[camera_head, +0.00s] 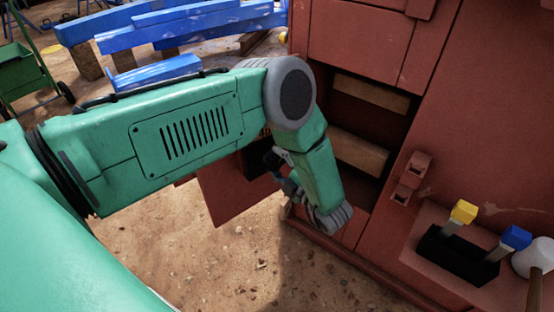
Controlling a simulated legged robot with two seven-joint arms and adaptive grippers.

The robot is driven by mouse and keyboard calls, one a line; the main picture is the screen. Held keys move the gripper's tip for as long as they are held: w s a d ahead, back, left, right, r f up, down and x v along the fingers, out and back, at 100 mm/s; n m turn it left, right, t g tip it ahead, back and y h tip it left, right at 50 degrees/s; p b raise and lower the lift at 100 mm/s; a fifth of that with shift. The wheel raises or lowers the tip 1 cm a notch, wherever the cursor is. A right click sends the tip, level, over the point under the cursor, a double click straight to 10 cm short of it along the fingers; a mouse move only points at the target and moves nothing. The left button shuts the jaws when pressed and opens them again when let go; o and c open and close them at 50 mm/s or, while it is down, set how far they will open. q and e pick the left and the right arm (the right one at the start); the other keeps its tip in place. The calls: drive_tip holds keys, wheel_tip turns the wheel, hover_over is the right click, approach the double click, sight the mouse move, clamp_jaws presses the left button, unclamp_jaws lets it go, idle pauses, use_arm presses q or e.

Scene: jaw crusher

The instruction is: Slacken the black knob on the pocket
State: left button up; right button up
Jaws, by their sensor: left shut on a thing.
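My left arm comes in from the left, bends at a grey joint and reaches down in front of the red-brown crusher body. My left gripper (276,168) is beside the opening, near the upper edge of an open red-brown panel (233,190). It is shut on a small dark thing, mostly hidden by my wrist, so I cannot tell for certain whether this is the black knob. The open pocket (372,128) in the crusher body holds wooden boards (358,151). No black knob shows clearly elsewhere. My right gripper is not in view.
A red-brown ledge (430,232) at right carries a black holder (452,256) with yellow-ended (464,211) and blue-ended (515,237) tools, beside a pale mallet head (535,258). Blue beams (190,25) and a green cart (25,70) stand behind. Sandy ground (270,265) below is clear.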

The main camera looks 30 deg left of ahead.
use_arm(q)
drive_tip(key=shift+s+f+n, duration=0.1)
drive_tip(key=shift+f+n, duration=0.05)
drive_tip(key=shift+n, duration=0.15)
drive_tip(key=o, duration=1.2)
drive_tip(key=shift+c, duration=0.2)
drive_tip(key=shift+d, duration=0.25)
drive_tip(key=v, duration=1.1)
drive_tip(key=shift+d, duration=0.35)
